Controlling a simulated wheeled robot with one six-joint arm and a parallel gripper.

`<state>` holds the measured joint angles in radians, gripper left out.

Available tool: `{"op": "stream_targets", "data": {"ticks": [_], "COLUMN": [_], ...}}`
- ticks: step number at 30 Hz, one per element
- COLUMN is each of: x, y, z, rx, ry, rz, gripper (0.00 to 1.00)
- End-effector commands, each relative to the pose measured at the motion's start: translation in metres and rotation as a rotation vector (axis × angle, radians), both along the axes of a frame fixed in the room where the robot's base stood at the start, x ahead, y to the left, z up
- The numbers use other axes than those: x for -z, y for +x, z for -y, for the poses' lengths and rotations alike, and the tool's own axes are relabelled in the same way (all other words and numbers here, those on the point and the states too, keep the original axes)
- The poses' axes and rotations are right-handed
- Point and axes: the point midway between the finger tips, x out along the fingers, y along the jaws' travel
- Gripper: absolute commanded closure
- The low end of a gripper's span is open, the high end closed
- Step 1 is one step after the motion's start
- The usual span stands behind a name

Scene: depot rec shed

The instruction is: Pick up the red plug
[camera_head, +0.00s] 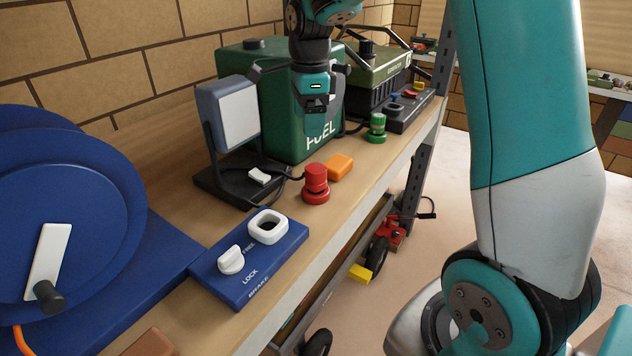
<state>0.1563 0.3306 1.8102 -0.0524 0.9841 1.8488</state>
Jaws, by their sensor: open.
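The red plug (316,184) stands upright on the wooden shelf, near its front edge. It has a round knob on a wider round base. My gripper (318,138) is above and behind it in the picture, in front of the green fuel can (272,100). It points down, apart from the red plug, and is open. I see nothing between its fingers, though they are small here. A green plug (377,128) of similar shape stands farther along the shelf to the right.
An orange block (340,167) lies right beside the red plug. A work lamp (229,115) on a black base stands to the left. A blue panel (236,288) with a white knob and square socket ring sits nearer, beside a blue reel (85,210). A dark box with colored buttons (408,110) is farther back.

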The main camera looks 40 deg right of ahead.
Motion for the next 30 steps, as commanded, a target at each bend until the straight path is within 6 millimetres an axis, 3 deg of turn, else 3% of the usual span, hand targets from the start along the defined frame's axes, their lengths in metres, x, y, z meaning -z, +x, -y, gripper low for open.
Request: {"op": "stream_targets", "data": {"ticks": [3, 7, 21, 30], "x": [0.003, 0.011, 0.107, 0.132], "y": [0.013, 0.017, 0.016, 0.018], "z": [0.027, 0.038, 0.039, 0.038], "rx": [0.232, 0.337, 0.344, 0.342], "ry": [-0.016, -0.022, -0.022, -0.022], "rz": [-0.019, -0.027, -0.031, -0.028], "gripper": [0.18, 0.18, 0.18, 0.18]}}
